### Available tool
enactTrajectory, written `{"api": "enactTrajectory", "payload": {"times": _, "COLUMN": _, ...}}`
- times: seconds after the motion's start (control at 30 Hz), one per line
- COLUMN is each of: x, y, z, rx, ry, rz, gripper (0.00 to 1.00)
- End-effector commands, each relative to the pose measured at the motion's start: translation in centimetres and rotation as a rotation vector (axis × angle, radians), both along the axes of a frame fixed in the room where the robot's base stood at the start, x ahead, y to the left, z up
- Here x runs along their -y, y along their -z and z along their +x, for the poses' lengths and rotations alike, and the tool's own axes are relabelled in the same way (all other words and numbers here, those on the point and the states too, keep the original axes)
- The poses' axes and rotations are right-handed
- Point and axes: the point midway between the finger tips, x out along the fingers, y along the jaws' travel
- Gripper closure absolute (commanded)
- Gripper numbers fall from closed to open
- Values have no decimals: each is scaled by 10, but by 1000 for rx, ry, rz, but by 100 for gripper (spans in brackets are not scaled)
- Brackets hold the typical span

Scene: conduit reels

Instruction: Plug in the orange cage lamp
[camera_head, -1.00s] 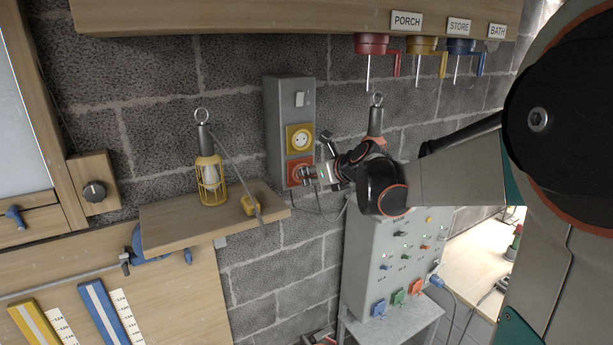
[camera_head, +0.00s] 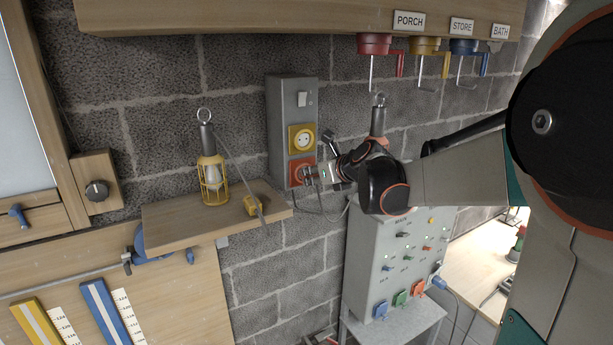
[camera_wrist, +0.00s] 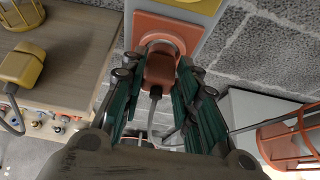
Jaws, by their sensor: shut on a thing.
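My gripper (camera_head: 313,174) is shut on an orange plug (camera_wrist: 159,73). In the wrist view the plug sits between the two fingers, its cord trailing back toward me. The plug's front is at the round recess of the orange socket (camera_wrist: 186,5), the lower one on the grey wall box; I cannot tell how deep it sits. In the head view my gripper covers part of that socket (camera_head: 296,166). The orange cage lamp (camera_wrist: 292,139) shows at the right of the wrist view.
A yellow socket (camera_head: 301,137) and a switch (camera_head: 302,99) are above on the same box (camera_head: 280,125). A yellow cage lamp (camera_head: 213,181) and yellow plug (camera_head: 252,205) rest on a wooden shelf (camera_head: 175,222) at left. A grey panel (camera_head: 372,268) stands below my arm.

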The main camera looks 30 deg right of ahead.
Motion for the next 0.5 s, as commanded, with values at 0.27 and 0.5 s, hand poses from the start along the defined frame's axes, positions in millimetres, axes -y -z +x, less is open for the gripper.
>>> {"api": "enactTrajectory", "payload": {"times": 0.27, "x": 0, "y": 0, "z": 5, "rx": 0, "ry": 0, "rz": 0, "gripper": 92}}
{"api": "enactTrajectory", "payload": {"times": 0.5, "x": 0, "y": 0, "z": 9, "rx": 0, "ry": 0, "rz": 0, "gripper": 67}}
